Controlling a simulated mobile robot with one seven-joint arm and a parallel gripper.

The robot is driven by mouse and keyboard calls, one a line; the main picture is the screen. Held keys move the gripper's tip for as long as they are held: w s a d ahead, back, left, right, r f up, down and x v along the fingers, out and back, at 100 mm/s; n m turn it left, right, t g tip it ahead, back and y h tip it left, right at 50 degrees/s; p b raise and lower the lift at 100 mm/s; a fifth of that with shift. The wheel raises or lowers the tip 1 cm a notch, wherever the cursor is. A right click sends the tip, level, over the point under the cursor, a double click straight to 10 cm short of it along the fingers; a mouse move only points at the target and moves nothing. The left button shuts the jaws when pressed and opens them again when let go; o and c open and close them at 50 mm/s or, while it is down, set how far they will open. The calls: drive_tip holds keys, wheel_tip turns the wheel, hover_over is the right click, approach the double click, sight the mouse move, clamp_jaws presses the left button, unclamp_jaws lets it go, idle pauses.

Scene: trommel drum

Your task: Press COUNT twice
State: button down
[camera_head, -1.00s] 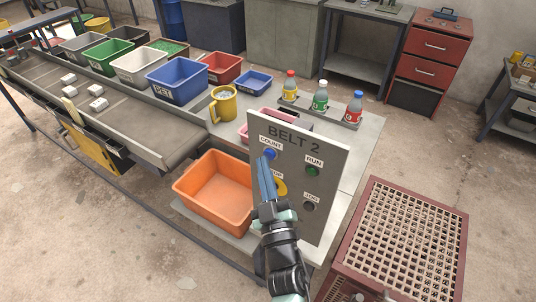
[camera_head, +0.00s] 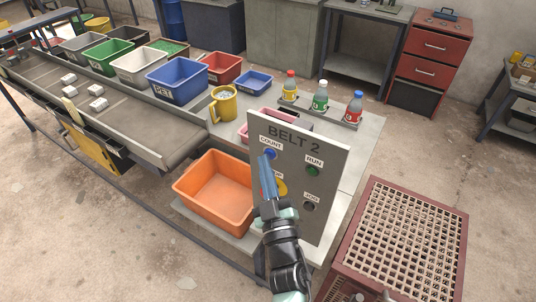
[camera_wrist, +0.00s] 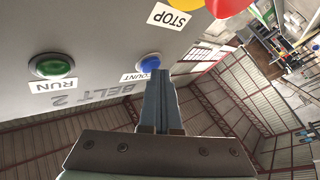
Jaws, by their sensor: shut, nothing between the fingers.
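The BELT 2 panel (camera_head: 326,165) stands upright at the end of the bench. Its blue COUNT button (camera_head: 270,154) is at the upper left, and it also shows in the wrist view (camera_wrist: 148,59). My gripper (camera_head: 264,158) is shut and empty, its blue fingertips at the button's lower left edge in the head view. In the wrist view the fingertips (camera_wrist: 158,72) lie just below the button and cover part of it. I cannot tell whether they touch it.
The green RUN button (camera_head: 312,171), the JOG button (camera_head: 309,206) and the yellow and red STOP button (camera_head: 281,187) share the panel. STOP is partly hidden by my gripper. An orange bin (camera_head: 214,190) stands left of the panel, a rusty red grate (camera_head: 412,240) at right.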

drive_tip(key=shift+s+a, duration=0.45)
drive_tip(key=shift+s, duration=0.15)
drive_tip(key=shift+s+a+b, duration=0.3)
drive_tip(key=shift+s+a, duration=0.45)
drive_tip(key=shift+s, duration=0.3)
drive_tip(key=shift+s+a+b, duration=0.3)
drive_tip(key=shift+s+a, duration=0.45)
drive_tip(key=shift+s, duration=0.25)
